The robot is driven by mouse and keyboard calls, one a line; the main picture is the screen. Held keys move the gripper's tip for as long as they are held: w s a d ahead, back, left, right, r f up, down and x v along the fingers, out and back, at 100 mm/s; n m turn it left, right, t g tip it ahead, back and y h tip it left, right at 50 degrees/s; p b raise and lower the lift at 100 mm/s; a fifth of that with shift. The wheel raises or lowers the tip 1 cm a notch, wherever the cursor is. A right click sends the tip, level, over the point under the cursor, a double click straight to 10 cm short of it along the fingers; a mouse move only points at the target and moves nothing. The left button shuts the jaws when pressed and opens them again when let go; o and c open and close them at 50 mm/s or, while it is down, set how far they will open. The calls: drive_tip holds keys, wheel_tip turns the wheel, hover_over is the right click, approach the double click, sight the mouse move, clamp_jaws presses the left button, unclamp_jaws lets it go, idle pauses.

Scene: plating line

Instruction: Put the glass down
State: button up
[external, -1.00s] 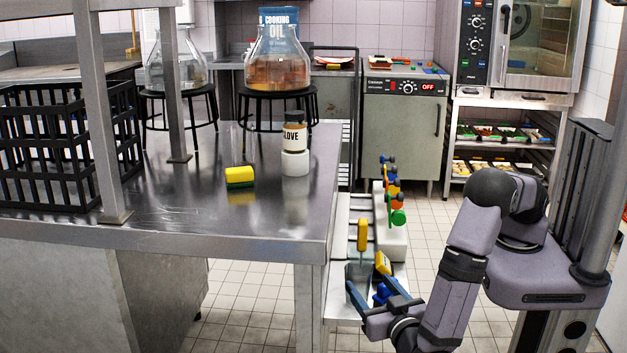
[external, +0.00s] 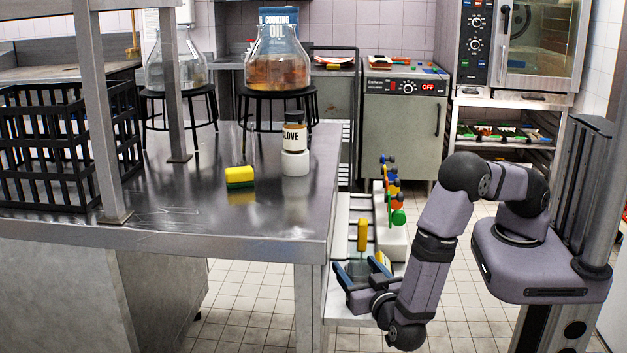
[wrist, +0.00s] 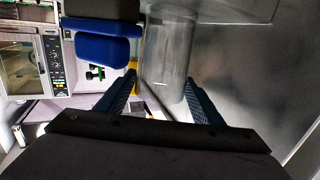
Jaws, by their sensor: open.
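My gripper (external: 359,269) is open beside the low white shelf at the right end of the steel counter. In the wrist view its two dark blue fingers (wrist: 160,80) stand apart. A clear glass (wrist: 168,50) shows between and just beyond the fingertips there, with a gap at least on the left. In the external view the glass is small and partly hidden by the fingers, and I cannot tell exactly what it rests on.
Yellow-handled tool (external: 362,234) and colored-knob row (external: 396,200) stand close behind my gripper. The steel counter (external: 215,215) to the left holds a yellow sponge (external: 239,176), a labelled jar (external: 294,136) and a black crate (external: 60,150). A blue block (wrist: 100,48) is near the left finger.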

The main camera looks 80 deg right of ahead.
sight(354, 263)
drive_tip(key=shift+x, duration=1.55)
drive_tip(key=shift+r, duration=0.1)
drive_tip(key=c, duration=1.5)
drive_tip(key=shift+o, duration=0.2)
drive_tip(key=shift+s+r+p, duration=0.1)
drive_tip(key=shift+p, duration=0.2)
wheel_tip(354, 263, up, 7)
drive_tip(key=p, duration=0.7)
drive_tip(key=s+p, duration=0.3)
drive_tip(key=s, duration=1.7)
drive_tip(key=shift+p, duration=0.4)
